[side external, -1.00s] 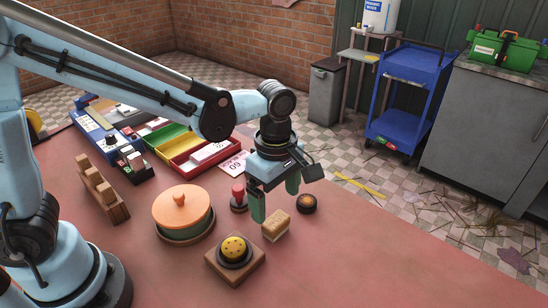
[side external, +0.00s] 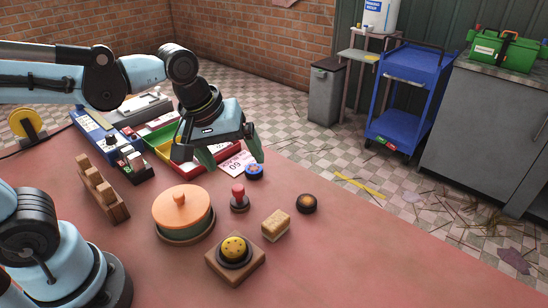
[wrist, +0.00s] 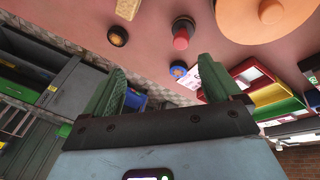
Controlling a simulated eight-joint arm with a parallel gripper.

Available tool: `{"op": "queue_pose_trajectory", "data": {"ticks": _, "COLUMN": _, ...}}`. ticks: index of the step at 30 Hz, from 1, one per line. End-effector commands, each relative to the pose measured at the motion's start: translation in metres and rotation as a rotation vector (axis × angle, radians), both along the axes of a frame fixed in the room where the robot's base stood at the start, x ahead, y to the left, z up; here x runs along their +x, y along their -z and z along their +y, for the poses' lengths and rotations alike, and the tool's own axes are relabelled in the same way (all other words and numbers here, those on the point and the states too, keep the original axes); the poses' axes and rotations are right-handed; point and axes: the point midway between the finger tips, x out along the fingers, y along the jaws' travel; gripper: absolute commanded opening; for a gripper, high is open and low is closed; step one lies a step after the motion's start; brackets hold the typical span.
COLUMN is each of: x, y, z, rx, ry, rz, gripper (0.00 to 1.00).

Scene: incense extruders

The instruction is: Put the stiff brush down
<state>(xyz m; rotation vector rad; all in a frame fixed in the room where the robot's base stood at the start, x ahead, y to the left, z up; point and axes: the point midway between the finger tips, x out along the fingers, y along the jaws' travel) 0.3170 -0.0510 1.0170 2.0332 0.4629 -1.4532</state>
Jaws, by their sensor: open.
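A tan block with a pale, rough lower part, which looks like the stiff brush (side external: 275,225), rests on the red table between the yellow-topped wooden block and a small dark puck. In the wrist view a tan piece of it (wrist: 128,8) shows at the top edge, cut off by the frame. My gripper (side external: 230,157) is open and empty, raised over the far part of the table, up and left of the brush and apart from it. In the wrist view its green fingers (wrist: 162,85) are spread wide with nothing between them.
Near the brush are a yellow-topped wooden block (side external: 233,249), a dark puck (side external: 306,204), a red-handled stamp (side external: 239,199) and an orange-lidded pot (side external: 181,208). A blue disc (side external: 254,171) and colored trays (side external: 165,133) lie farther back. The table's right front is clear.

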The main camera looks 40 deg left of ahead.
Motion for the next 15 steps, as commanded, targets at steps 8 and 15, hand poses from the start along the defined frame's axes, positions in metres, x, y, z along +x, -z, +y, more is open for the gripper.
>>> {"op": "queue_pose_trajectory", "data": {"ticks": 8, "x": -0.022, "y": 0.005, "z": 0.040, "rx": 0.251, "ry": 0.435, "rz": -0.217, "gripper": 0.91}}
{"op": "queue_pose_trajectory", "data": {"ticks": 15, "x": -0.027, "y": 0.008, "z": 0.051, "rx": 0.371, "ry": 0.586, "rz": -0.278, "gripper": 0.91}}
